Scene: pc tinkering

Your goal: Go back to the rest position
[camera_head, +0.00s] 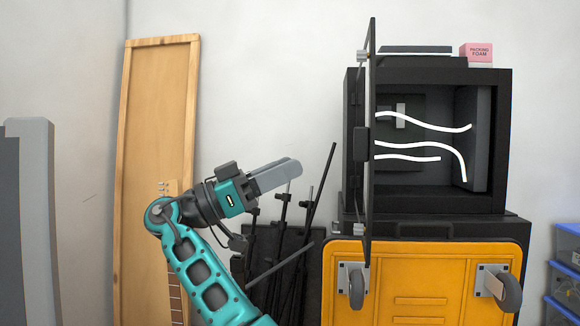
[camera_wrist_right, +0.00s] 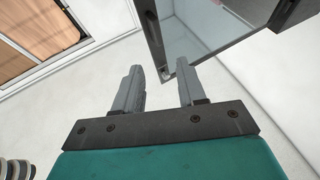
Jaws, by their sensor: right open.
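My right gripper (camera_head: 290,168) is raised in front of the wall, left of the open black PC case (camera_head: 490,140). Its fingers point right, toward the case's open side panel (camera_head: 368,150). In the right wrist view the two fingers of the gripper (camera_wrist_right: 157,85) stand apart with nothing between them. The panel (camera_wrist_right: 205,40) shows beyond the fingertips there; whether they touch it is hard to tell, but in the head view there is a gap. White cables (camera_head: 425,124) show inside the case. My left gripper is in neither view.
The case stands on a black and orange wheeled box (camera_head: 425,280). A pink packing foam block (camera_head: 476,52) lies on top. Black stands (camera_head: 290,240) lean behind my right arm, near a wooden board (camera_head: 155,110). Blue bins (camera_head: 565,275) are at the right edge.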

